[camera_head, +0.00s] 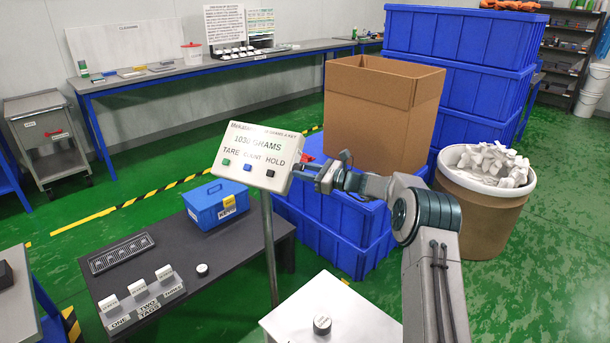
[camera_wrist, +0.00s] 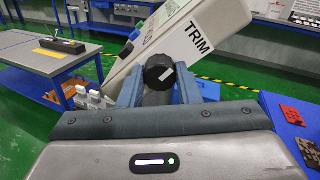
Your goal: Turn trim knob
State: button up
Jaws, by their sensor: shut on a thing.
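The trim knob (camera_wrist: 160,72) is black and round with a white mark, on the side of the pale scale display head beside the word TRIM. My gripper (camera_wrist: 160,90) is shut on the knob, one blue-grey finger on each side of it.
A dark low table (camera_head: 140,262) holds a blue box (camera_head: 216,208) and several white tags. Blue crates (camera_head: 335,215) and a cardboard box (camera_head: 375,105) stand close behind my arm. A drum (camera_head: 485,205) of white pieces stands right. Green floor is free at left.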

jog(key=shift+f+n+b, duration=0.1)
jog(key=shift+n+b, duration=2.3)
jog(key=shift+b, duration=0.45)
jog(key=o, duration=1)
jog(key=v, duration=1.4)
